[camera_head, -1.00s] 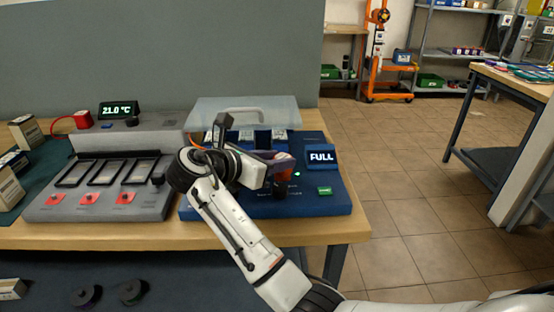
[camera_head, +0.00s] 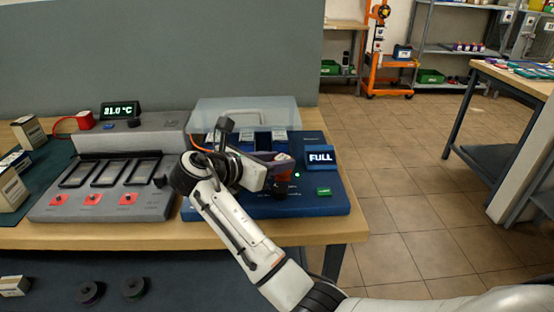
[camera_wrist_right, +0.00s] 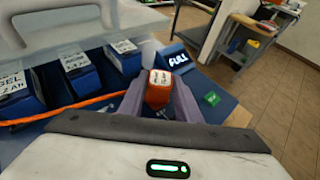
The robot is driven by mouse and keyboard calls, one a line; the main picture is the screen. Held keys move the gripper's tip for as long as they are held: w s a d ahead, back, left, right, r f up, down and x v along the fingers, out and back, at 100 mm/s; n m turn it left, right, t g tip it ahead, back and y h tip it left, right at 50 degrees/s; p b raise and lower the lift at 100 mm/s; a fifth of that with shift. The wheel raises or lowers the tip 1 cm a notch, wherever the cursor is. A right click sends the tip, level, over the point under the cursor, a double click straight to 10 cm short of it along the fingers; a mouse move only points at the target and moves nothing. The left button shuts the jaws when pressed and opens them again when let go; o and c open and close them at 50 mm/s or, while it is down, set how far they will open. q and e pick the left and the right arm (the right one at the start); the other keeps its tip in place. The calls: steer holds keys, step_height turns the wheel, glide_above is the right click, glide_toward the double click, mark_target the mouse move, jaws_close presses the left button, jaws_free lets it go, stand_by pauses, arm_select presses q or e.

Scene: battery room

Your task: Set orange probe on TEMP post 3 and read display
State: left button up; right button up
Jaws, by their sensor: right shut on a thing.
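My right gripper (camera_head: 274,172) is over the blue unit on the bench. In the right wrist view its purple fingers (camera_wrist_right: 160,106) are shut on the orange probe (camera_wrist_right: 158,88), an orange block with a white lettered top. An orange cable (camera_wrist_right: 80,108) runs off to the left. The lit display (camera_head: 121,109) at the back left appears to read 21.0 °C. Several blue blocks with white labels (camera_wrist_right: 77,74) stand left of the probe; their lettering is hard to read, so I cannot tell which is TEMP post 3. The probe's lower end is hidden. My left gripper is not in view.
A FULL sign (camera_head: 320,158) and a green button (camera_head: 324,191) are on the blue unit (camera_head: 335,205). A clear lid with a handle (camera_head: 240,112) stands behind. A grey tester (camera_head: 100,208) with red tabs is at left, small boxes (camera_head: 28,132) beyond it.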

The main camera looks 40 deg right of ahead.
steer(key=shift+f, duration=0.65)
steer(key=o, duration=0.9)
